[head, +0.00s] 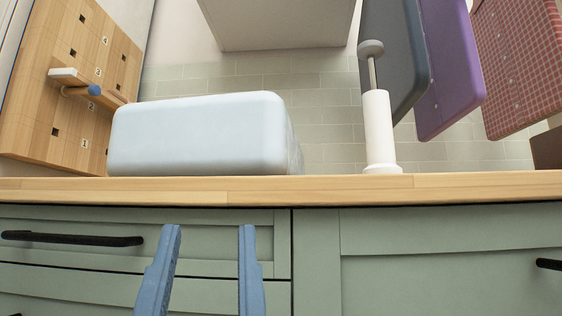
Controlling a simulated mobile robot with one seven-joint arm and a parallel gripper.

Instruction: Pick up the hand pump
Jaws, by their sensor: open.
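The hand pump (379,130) stands upright on the wooden counter, right of the middle in the head view. It has a white cylinder on a wider base, with a thin rod and a round grey-white knob on top. My gripper (206,230) shows two blue fingers at the bottom, left of the middle. The fingers are apart with nothing between them. They appear in front of the green drawers, lower in the picture than the counter edge and to the left of the pump. They do not touch the pump.
A pale blue rounded block (200,135) sits on the counter left of the pump. Dark grey (394,50), purple (450,65) and red checked (518,60) towels hang behind and right. A wooden pegboard (85,60) stands at left. The counter edge (270,188) runs above drawers with black handles (72,239).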

